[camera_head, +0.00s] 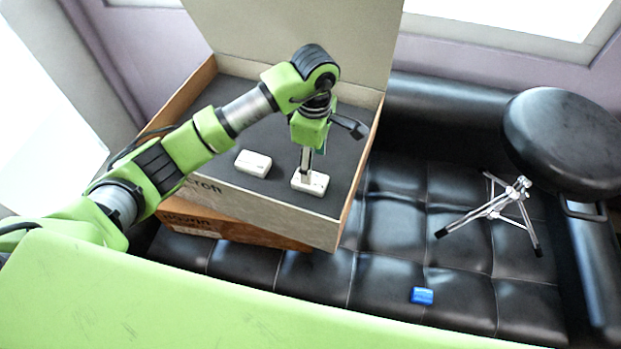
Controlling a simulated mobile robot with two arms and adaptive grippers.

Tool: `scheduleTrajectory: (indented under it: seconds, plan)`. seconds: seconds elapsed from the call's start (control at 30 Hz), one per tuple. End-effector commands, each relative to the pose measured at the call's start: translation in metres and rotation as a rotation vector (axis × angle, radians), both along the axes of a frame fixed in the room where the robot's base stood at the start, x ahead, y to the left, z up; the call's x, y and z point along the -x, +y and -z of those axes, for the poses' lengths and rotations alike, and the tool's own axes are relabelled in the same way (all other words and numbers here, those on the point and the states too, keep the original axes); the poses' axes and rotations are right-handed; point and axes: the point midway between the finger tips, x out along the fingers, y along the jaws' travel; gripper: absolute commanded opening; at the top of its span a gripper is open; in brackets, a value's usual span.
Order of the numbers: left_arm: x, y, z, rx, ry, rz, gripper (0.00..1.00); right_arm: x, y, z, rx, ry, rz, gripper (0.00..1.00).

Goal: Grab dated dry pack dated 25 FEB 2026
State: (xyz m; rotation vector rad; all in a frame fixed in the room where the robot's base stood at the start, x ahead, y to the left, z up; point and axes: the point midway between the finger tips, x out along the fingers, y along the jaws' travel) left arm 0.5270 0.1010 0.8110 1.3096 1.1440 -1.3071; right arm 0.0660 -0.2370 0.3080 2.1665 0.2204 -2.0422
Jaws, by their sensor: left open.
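Two small white packs lie on the dark grey floor of an open box (275,211). The left pack (253,163) lies clear of the gripper. The right pack (310,183) lies near the box's front wall. Any printed dates on them are too small to read. My left gripper (306,174) points down into the box, right at the right pack, its fingers overlapping the pack's top in this view. It is open; whether the fingers touch the pack is unclear. My right gripper is not in view.
The box stands on a brown carton (240,229) on a tufted black leather couch (385,210). A small blue item (422,296), a metal tripod stand (497,210) and a round black cushion (566,135) are to the right. The lid (300,35) stands up behind.

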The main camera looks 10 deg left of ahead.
Motion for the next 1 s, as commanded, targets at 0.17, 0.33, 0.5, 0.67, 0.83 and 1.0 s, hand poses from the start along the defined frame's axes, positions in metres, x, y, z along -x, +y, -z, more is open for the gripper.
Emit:
scheduleTrajectory:
  seconds: [0.17, 0.33, 0.5, 0.67, 0.83, 1.0]
  plan:
    - [0.000, -0.001, 0.015, 0.002, 0.000, 0.001, 0.57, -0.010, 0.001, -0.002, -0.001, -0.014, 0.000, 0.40]
    - [0.005, 0.003, 0.030, 0.001, 0.005, 0.000, 0.57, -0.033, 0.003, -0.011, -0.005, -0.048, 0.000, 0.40]
    - [0.007, 0.006, 0.055, 0.004, 0.004, 0.000, 0.57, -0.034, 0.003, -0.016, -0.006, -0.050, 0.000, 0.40]
    - [0.006, 0.006, 0.067, 0.003, 0.000, 0.001, 0.57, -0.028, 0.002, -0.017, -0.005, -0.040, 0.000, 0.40]
    - [0.006, 0.006, 0.068, 0.003, -0.002, 0.002, 0.57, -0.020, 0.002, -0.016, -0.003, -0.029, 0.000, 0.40]
    - [0.006, 0.006, 0.067, 0.002, -0.001, 0.001, 0.23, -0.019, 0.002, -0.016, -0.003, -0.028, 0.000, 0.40]
